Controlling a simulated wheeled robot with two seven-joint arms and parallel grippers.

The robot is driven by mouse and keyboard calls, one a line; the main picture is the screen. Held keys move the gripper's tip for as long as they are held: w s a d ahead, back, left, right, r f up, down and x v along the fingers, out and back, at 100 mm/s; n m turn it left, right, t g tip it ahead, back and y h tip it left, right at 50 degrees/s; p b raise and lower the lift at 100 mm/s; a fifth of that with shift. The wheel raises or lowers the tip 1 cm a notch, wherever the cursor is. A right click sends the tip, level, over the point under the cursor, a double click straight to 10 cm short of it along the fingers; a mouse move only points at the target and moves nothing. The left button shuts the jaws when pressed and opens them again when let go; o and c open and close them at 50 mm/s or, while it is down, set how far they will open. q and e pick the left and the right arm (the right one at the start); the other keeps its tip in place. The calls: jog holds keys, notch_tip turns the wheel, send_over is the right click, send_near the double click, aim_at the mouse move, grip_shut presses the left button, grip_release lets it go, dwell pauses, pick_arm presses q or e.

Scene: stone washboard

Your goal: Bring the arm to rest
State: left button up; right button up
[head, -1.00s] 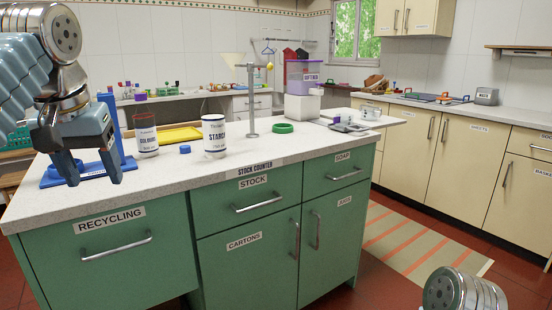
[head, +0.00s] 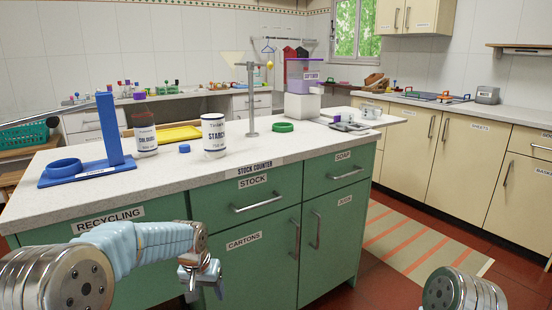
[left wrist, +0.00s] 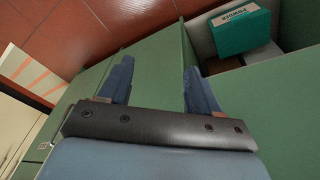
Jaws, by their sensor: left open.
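My left arm (head: 130,245) is low in front of the green counter in the head view. Its left gripper (head: 203,282) hangs below the countertop edge, in front of the recycling side and the cartons door. In the left wrist view the left gripper (left wrist: 157,80) has its two blue fingers spread apart with nothing between them. The fingers are seen against green cabinet fronts. Of my right arm only a round metal joint (head: 462,290) shows at the bottom right. The right gripper is out of view.
On the countertop (head: 250,185) stand a blue stand (head: 108,135), a colours jar (head: 146,138), a starch jar (head: 213,135), a blue cap (head: 184,148) and a green ring (head: 283,127). A teal box (left wrist: 240,30) lies in a pale recess. Red floor lies right of the counter.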

pick_arm(q)
jog(key=s+d+f+h, duration=0.15)
jog(key=s+f, duration=0.35)
jog(key=f, duration=0.8)
jog(key=s+d+f+n+h, duration=0.1)
jog(key=s+d+f, duration=0.2)
jog(key=s+f, duration=0.4)
jog(key=s+d+f+n+g+h, duration=0.1)
jog(key=s+d+f, duration=0.2)
jog(key=s+f, duration=0.4)
jog(key=s, duration=0.8)
jog(key=shift+s+f+n, duration=0.25)
jog(key=shift+f+n, duration=0.05)
jog(key=shift+f, duration=0.05)
